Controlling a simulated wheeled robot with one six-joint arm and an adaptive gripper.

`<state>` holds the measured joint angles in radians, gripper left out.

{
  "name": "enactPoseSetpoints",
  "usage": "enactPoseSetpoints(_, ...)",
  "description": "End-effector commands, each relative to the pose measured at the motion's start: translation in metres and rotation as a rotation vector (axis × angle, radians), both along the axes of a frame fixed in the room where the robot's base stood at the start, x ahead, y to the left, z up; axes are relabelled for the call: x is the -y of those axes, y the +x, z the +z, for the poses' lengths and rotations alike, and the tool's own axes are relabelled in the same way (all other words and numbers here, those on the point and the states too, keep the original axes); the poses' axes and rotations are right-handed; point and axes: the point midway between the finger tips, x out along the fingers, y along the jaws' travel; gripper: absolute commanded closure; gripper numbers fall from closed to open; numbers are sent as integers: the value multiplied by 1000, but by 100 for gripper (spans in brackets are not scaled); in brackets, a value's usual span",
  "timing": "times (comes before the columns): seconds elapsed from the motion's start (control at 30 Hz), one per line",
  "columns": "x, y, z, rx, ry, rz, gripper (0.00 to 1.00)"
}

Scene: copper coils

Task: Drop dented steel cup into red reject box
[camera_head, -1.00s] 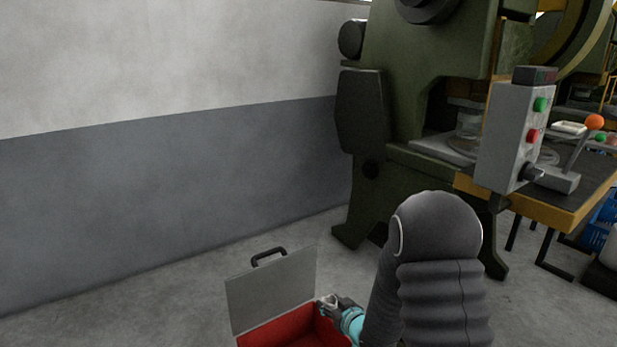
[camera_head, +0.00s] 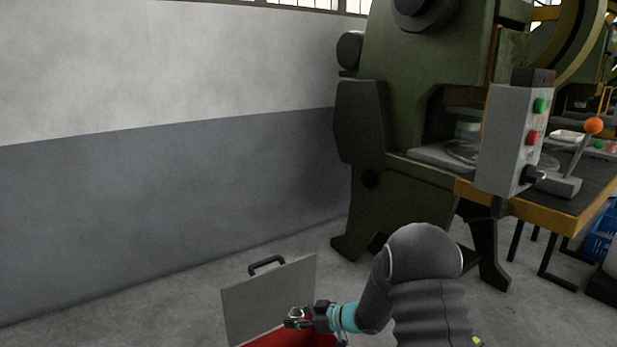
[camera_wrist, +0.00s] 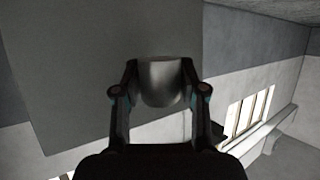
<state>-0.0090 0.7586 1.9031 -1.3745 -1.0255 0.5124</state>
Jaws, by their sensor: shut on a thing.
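The steel cup (camera_wrist: 161,84) is between the two fingers of my gripper (camera_wrist: 160,80) in the wrist view, with a finger against each side. Its surface looks smooth and grey; I cannot make out the dent. In the head view my gripper (camera_head: 298,318) is low in the picture, at the red box (camera_head: 275,340), with the cup small and pale at its tip. The box is open, with a red inside and a raised grey lid (camera_head: 268,298) behind the gripper. The picture's lower edge cuts off much of the box, so its floor is hidden.
A large green press (camera_head: 400,140) stands behind on the right, with a grey control box (camera_head: 508,140) and a yellow-edged table (camera_head: 560,212). Blue crates (camera_head: 602,235) are at the right edge. The floor left of the box is clear up to the wall.

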Motion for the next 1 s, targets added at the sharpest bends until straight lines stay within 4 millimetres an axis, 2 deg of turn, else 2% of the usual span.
enactPoseSetpoints(0.03,0,0,-10,-1,0,0,90)
enactPoseSetpoints(0.2,0,0,-29,0,0,-1,90)
enactPoseSetpoints(0.4,0,0,-47,1,1,-1,90)
enactPoseSetpoints(0.77,0,0,-48,1,1,-1,90)
enactPoseSetpoints(0.8,0,0,-48,1,1,-1,48)
enactPoseSetpoints(0.87,0,0,-48,1,1,-1,33)
enactPoseSetpoints(0.9,0,0,-48,1,1,-1,29)
enactPoseSetpoints(1.0,0,0,-48,0,0,-1,29)
